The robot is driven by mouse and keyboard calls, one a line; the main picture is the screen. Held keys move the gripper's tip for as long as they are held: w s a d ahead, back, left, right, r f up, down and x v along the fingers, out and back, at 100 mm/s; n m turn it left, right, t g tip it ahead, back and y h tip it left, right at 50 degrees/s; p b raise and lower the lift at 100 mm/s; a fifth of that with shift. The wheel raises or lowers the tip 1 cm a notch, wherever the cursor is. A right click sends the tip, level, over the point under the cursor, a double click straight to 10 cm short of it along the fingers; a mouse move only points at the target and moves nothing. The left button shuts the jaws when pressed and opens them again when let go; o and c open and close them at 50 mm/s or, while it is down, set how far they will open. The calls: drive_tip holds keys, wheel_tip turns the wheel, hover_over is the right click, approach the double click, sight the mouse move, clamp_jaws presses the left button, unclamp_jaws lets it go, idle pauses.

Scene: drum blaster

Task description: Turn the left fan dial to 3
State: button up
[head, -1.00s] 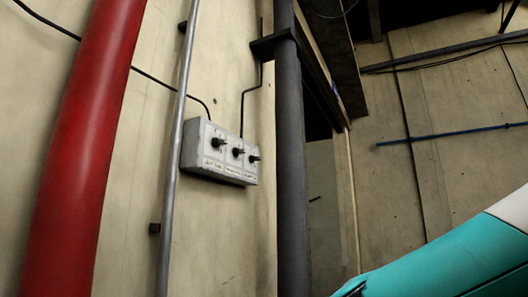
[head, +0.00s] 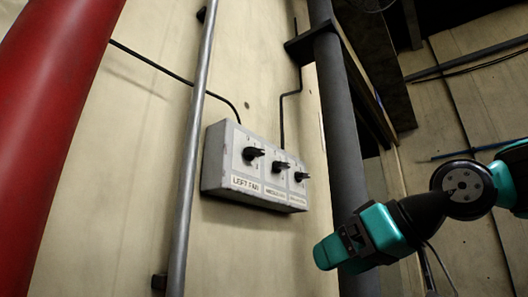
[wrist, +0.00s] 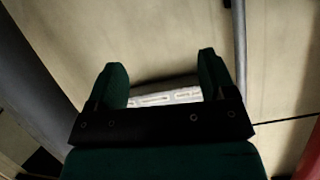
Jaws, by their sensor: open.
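A grey control box (head: 213,160) is mounted on the wall in the head view, with three black dials in a row. The left fan dial (head: 253,153) is the leftmost, above a "LEFT FAN" label (head: 247,185); its knob seems to point right, but the number is too small to read. My gripper (head: 322,254) is to the right of and below the box, apart from it. In the wrist view my gripper (wrist: 162,70) is open and empty, with part of the pale box (wrist: 165,98) showing between its fingers; the dials are not discernible there.
A thin grey pipe (head: 189,150) runs just left of the box, and a thick red pipe (head: 55,110) stands farther left. A dark pipe (head: 340,120) stands right of the box, near my gripper. Black cables (head: 160,70) run along the wall.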

wheel_tip(320, 180, up, 14)
drive_tip(key=d+n+t+y, duration=0.2)
drive_tip(key=n+y+p, duration=0.2)
approach(259, 151)
drive_tip(key=p+x, duration=0.5)
drive_tip(key=x, duration=0.3)
drive_tip(key=shift+a+r, duration=0.1)
drive_tip(key=shift+r, duration=0.05)
drive_tip(key=shift+w+a+p, duration=0.3)
drive_tip(key=shift+w+a, duration=0.05)
drive_tip(key=shift+a, duration=0.1)
drive_tip(key=c, duration=0.9)
